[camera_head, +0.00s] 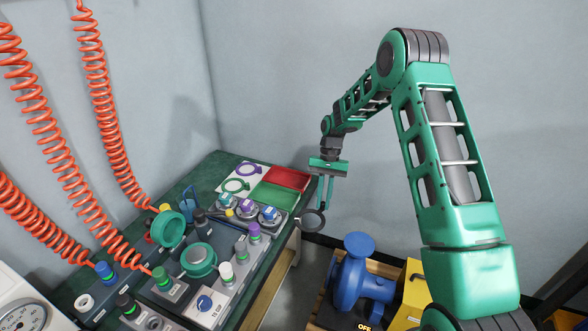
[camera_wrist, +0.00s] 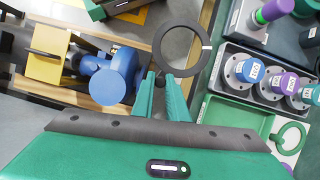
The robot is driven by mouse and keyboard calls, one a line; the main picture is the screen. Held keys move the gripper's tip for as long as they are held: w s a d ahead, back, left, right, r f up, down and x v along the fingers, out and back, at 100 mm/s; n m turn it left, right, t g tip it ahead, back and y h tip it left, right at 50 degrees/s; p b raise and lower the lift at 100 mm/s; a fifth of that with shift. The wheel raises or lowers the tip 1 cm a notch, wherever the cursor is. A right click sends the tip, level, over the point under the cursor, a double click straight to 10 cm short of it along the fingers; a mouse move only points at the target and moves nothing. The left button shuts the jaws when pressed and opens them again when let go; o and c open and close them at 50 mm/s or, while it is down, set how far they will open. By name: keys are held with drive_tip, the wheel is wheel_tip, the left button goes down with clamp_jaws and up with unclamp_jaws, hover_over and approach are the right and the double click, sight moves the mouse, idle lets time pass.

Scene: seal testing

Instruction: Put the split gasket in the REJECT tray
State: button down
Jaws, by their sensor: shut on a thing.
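My gripper (camera_head: 322,206) is shut on a dark grey ring gasket (camera_head: 312,229), holding it in the air beyond the right edge of the bench. In the wrist view the gasket (camera_wrist: 160,53) stands out past the fingertips (camera_wrist: 159,79), with a small pale mark like a gap on its right side. A red tray (camera_head: 288,178) lies at the bench's far right corner, apart from the gasket, with a green tray (camera_head: 274,195) just in front of it. I cannot read a REJECT label on either. The green tray also shows in the wrist view (camera_wrist: 241,117).
A white board with a purple ring (camera_head: 246,170) and a green ring (camera_head: 236,186) lies left of the trays. Capped fittings (camera_head: 248,213) stand in front of them. A blue pump (camera_head: 360,282) stands below, right of the bench. Orange coiled hoses (camera_head: 108,110) hang at left.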

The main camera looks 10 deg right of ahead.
drive_tip(key=w+a+m+t+y, duration=0.1)
drive_tip(key=w+a+m+t, duration=0.2)
drive_tip(key=w+m, duration=0.75)
drive_tip(key=w+a+m+t, duration=0.2)
drive_tip(key=w+m+t, duration=0.1)
drive_tip(key=w+m, duration=0.7)
drive_tip(key=shift+n, duration=0.55)
drive_tip(key=shift+d+f+x, duration=0.1)
drive_tip(key=shift+d+x, duration=0.15)
drive_tip(key=shift+x, duration=0.8)
drive_tip(key=shift+d+f+x, duration=0.1)
drive_tip(key=shift+d+x, duration=0.15)
drive_tip(key=shift+x, duration=0.8)
drive_tip(key=shift+d+f+x, duration=0.1)
drive_tip(key=shift+d+x, duration=0.1)
drive_tip(key=shift+x, duration=0.9)
drive_tip(key=shift+s+r, duration=0.1)
drive_tip(key=shift+s, duration=0.05)
drive_tip(key=c, duration=1.7)
unclamp_jaws()
drive_tip(key=shift+o, duration=0.2)
drive_tip(key=shift+s, duration=0.1)
drive_tip(key=v, duration=1)
drive_tip(key=shift+d+r+t, duration=0.2)
drive_tip(key=shift+d+t, duration=0.1)
drive_tip(key=shift+d, duration=0.1)
